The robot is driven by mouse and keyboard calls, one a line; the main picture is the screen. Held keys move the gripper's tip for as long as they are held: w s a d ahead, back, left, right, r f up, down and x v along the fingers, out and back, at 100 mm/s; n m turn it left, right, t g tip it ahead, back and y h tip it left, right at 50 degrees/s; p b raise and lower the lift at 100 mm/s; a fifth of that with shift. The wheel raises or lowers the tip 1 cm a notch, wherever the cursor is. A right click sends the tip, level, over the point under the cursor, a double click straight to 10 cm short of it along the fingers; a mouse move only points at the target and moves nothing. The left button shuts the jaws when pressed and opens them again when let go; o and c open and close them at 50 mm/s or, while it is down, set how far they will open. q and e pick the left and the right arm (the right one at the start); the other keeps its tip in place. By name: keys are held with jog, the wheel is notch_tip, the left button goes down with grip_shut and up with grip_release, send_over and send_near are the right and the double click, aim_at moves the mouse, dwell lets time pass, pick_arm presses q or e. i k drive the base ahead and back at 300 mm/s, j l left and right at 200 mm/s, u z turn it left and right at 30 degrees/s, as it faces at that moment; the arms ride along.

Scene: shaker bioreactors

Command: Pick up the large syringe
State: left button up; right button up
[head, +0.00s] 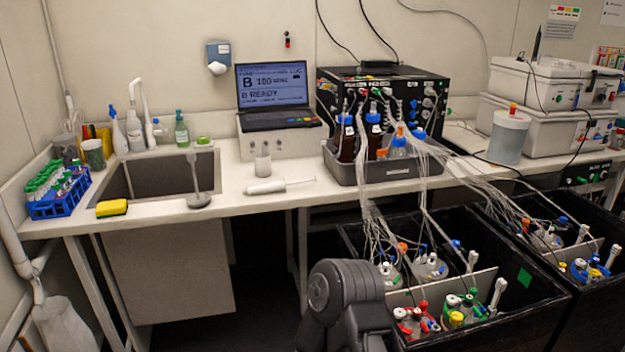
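The large syringe (279,186) looks like a white, slim object with a thin rod end. It lies flat on the white counter (330,187), right of the sink and in front of a small clear container. Nothing is touching it from above. Neither of my grippers shows in the head view. A dark grey jointed part of my own arm rises at the bottom centre, well below and in front of the counter, and its gripper end cannot be seen.
The sink (160,178) is left of the syringe, with a grey upright fixture (197,180) on its front rim. A laptop (273,97) stands behind. A grey tray (372,172) of bottles with tubing is right. Black vessel bins (545,310) stand lower right.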

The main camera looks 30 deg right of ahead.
aim_at(271, 186)
jog(key=i+j+z, duration=0.1)
jog(key=i+z, duration=0.15)
jog(key=z, duration=0.25)
jog(key=i+j+z, duration=0.2)
jog(key=z, duration=0.25)
jog(key=i+j+z, duration=0.25)
jog(key=z, duration=0.25)
jog(key=i+j+z, duration=0.15)
jog(key=j+z, duration=0.3)
jog(key=i+j+z, duration=0.1)
jog(key=j+z, duration=0.25)
jog(key=z, duration=0.15)
jog(key=j+z, duration=0.35)
jog(key=j, duration=0.3)
jog(key=k+j+z, duration=0.1)
jog(key=j+z, duration=0.2)
jog(key=j, duration=0.35)
